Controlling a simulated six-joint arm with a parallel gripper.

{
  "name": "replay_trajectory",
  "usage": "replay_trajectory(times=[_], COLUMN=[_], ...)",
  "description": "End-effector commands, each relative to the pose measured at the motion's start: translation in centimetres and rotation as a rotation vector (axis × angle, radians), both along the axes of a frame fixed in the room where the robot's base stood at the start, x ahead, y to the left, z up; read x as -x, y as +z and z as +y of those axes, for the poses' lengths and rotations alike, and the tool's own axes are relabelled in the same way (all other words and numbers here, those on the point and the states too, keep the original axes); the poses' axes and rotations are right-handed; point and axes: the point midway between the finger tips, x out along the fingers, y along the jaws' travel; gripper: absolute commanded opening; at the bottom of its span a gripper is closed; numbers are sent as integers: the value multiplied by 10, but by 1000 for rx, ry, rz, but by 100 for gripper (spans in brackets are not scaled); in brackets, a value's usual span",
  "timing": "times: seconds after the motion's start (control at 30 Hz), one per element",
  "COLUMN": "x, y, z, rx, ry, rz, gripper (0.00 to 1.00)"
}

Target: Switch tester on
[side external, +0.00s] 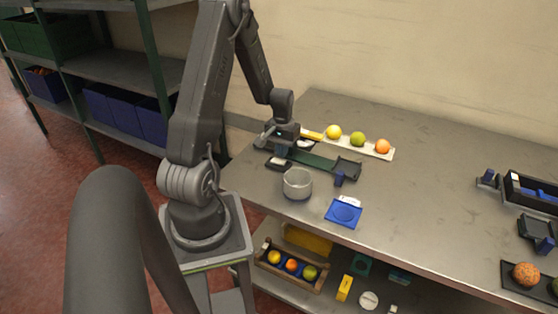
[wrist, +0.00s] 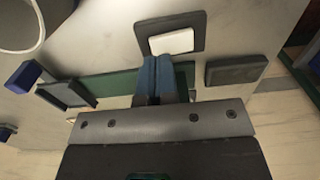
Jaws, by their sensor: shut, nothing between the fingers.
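A dark plate with a white rocker or button (wrist: 172,42) lies just beyond my fingertips in the wrist view. The white-topped dark plate (side external: 278,163) also shows in the side view at the table's left, by a green strip (side external: 312,159). I cannot tell whether the switch is on or off. My gripper (wrist: 158,62) is shut and empty, its blue fingers together pointing at the near edge of the plate. In the side view my gripper (side external: 281,150) is low over the strip's left end; contact cannot be told.
A dark holder with a blue part (side external: 347,168) ends the strip. A grey-white cup (side external: 297,184) and blue pad (side external: 343,213) stand in front. A white tray (side external: 389,155) holds fruit behind. A dark block (wrist: 236,70) lies right of my fingers. The middle of the table is clear.

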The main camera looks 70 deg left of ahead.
Motion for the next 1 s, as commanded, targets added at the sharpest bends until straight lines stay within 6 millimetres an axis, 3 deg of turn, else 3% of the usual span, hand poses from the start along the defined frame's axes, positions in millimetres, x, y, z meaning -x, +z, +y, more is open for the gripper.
replay_trajectory(times=[1.0], x=[0], y=[-10], z=[0], rx=[1], ry=[0], rz=[1], gripper=[0])
